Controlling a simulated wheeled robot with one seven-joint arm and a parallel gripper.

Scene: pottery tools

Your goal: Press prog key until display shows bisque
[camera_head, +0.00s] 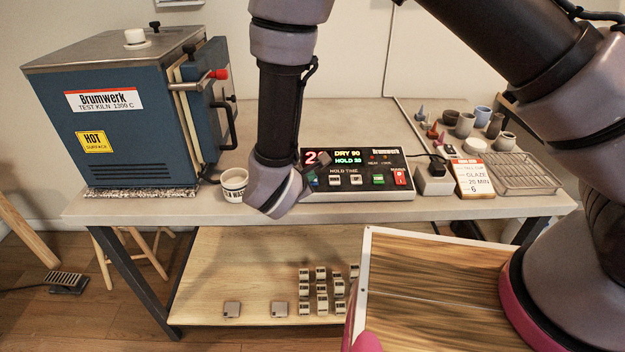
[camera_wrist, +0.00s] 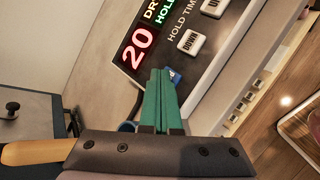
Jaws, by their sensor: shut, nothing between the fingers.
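The kiln controller (camera_head: 375,185) is a black panel on the bench with a lit display (camera_head: 347,157). In the head view the display reads DRY 90 and a HOLD line in green, with red digits partly hidden by my gripper. The wrist view shows the display's red 20 (camera_wrist: 137,48). My gripper (camera_head: 316,170) is shut and empty, in front of the controller's left end. In the wrist view its green fingertips (camera_wrist: 161,73) are beside a blue key (camera_wrist: 175,77), whose label I cannot read. I cannot tell whether they touch it.
A blue kiln (camera_head: 125,125) stands at the left, with a white cup (camera_head: 233,186) between it and my arm. A socket block (camera_head: 434,180), a GLAZE card (camera_head: 473,178), small pots and a wire tray (camera_head: 530,175) are at the right.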

